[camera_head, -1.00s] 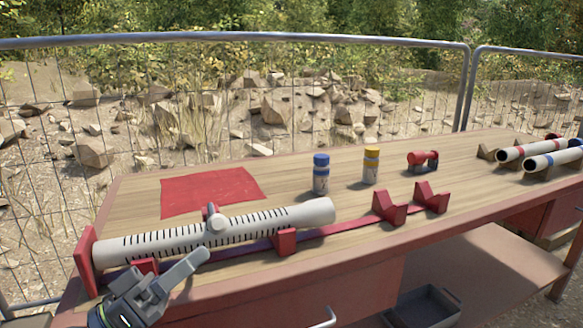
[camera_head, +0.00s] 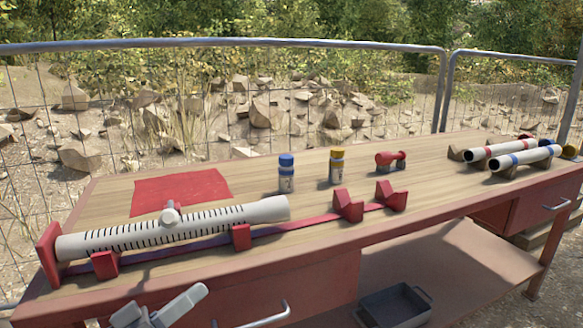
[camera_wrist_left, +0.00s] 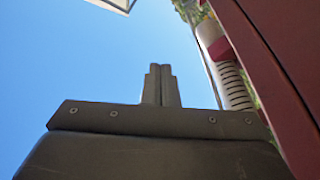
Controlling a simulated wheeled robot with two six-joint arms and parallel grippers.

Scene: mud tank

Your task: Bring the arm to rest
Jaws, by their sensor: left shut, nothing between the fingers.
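My left gripper (camera_head: 160,310) is at the bottom left of the head view, in front of the table's front edge and apart from everything. Its fingers are together and empty. In the left wrist view the closed fingers (camera_wrist_left: 161,86) point up against the sky. The white slotted tube (camera_head: 225,217) lies in red holders on the table, and part of it shows in the left wrist view (camera_wrist_left: 232,85). My right gripper is not in view.
The wooden table (camera_head: 255,180) carries a red cloth (camera_head: 180,191), a blue-capped bottle (camera_head: 287,175), a yellow-capped bottle (camera_head: 336,167) and a red clamp-like piece (camera_head: 390,160). Two white pipes (camera_head: 500,149) lie at right. A grey bin (camera_head: 395,306) sits below. A wire fence (camera_head: 447,90) stands behind.

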